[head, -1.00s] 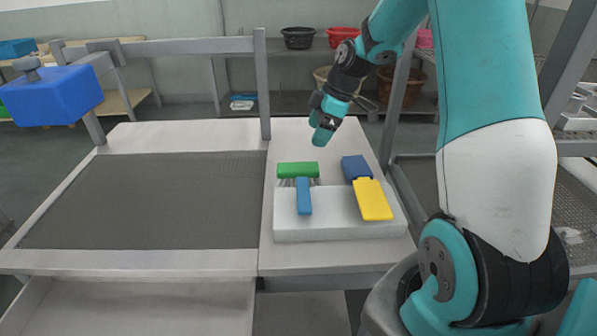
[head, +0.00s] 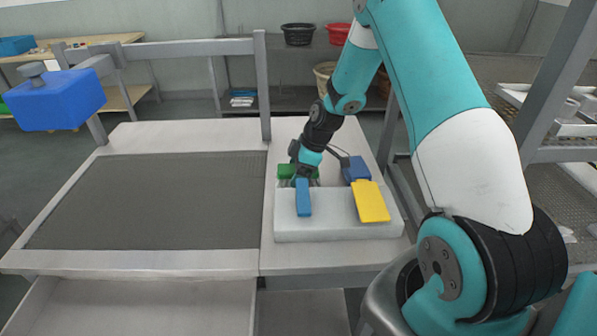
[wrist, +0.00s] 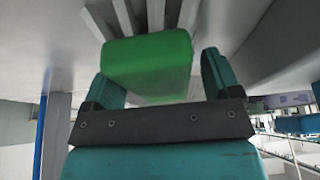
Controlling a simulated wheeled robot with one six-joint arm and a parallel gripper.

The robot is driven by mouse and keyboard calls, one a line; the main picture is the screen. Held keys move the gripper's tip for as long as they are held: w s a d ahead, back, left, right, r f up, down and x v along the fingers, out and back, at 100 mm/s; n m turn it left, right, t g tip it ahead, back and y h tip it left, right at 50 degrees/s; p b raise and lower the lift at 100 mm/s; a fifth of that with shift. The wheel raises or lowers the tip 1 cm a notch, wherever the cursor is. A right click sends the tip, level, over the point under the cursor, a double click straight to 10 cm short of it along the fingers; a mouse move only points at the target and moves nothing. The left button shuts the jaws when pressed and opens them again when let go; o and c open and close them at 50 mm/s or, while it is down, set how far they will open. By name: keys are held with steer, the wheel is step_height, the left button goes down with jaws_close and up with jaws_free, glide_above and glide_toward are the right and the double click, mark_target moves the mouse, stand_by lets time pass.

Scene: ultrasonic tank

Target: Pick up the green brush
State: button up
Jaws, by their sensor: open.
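In the wrist view the green block (wrist: 148,62) lies between the two teal fingers of my open gripper (wrist: 160,78). The left finger is close to the block's side, and a gap shows at the right finger. Whether either finger touches it I cannot tell.
A blue block (head: 355,168) with a yellow piece (head: 371,202) is to the right on the white block (head: 335,230). A grey post (head: 263,90) rises behind on the left. A dark mesh-covered tank (head: 150,200) fills the left. A blue box (head: 52,98) hangs beyond it.

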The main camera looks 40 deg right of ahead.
steer(key=shift+f, duration=0.15)
stand_by(0.3)
steer(key=c, duration=1)
steer(key=shift+c, duration=0.2)
step_height(320, 180, up, 20)
steer(key=b, duration=0.1)
steer(key=shift+r+b, duration=0.2)
steer(key=shift+b, duration=0.1)
steer(key=shift+o, duration=0.6)
steer(key=shift+s+d, duration=0.1)
